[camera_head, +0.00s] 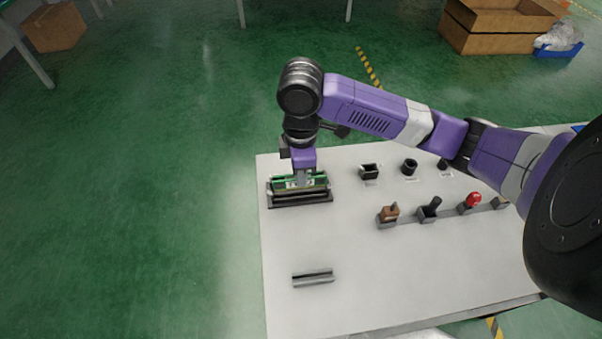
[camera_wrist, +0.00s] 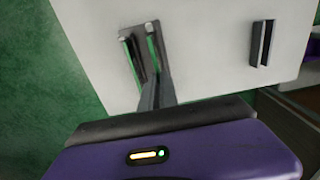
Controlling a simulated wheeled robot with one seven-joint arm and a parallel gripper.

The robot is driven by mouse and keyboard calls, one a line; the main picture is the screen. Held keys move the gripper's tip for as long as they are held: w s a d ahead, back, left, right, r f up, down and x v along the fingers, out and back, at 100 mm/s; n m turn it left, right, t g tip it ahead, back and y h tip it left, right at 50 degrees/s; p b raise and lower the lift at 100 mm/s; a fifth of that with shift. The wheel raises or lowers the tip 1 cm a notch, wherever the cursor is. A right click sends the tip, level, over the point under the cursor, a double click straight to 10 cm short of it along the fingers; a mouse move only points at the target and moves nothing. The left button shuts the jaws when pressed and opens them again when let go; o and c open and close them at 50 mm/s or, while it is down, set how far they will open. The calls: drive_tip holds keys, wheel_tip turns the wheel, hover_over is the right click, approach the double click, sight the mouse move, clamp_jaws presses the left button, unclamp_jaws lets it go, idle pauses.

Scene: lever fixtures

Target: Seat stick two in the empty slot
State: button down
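A dark two-slot socket block (camera_head: 290,201) sits at the table's upper left corner in the head view; it also shows in the wrist view (camera_wrist: 137,36). Two green sticks show there. One stick (camera_wrist: 131,62) stands in the left slot in the wrist view. The other stick (camera_wrist: 152,50) is at the right slot, in line with my fingers; the fingers partly hide it, and I cannot tell how deep it sits. My gripper (camera_wrist: 158,85) points down at the block, its fingers close together on this second stick. It also shows in the head view (camera_head: 303,180).
A grey slotted holder (camera_head: 313,278), looking empty, lies at the front left; the wrist view shows it too (camera_wrist: 262,43). Lever fixtures, including a brown one (camera_head: 389,214) and a red-knobbed one (camera_head: 470,203), stand to the right. The white table (camera_head: 350,250) is clear between.

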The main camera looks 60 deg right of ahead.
drive_tip(key=shift+f+b, duration=1.6)
drive_tip(key=shift+f, duration=0.5)
drive_tip(key=c, duration=1.5)
unclamp_jaws()
drive_tip(key=shift+r, duration=0.1)
drive_tip(key=shift+c, duration=0.2)
drive_tip(key=shift+r, duration=3.9)
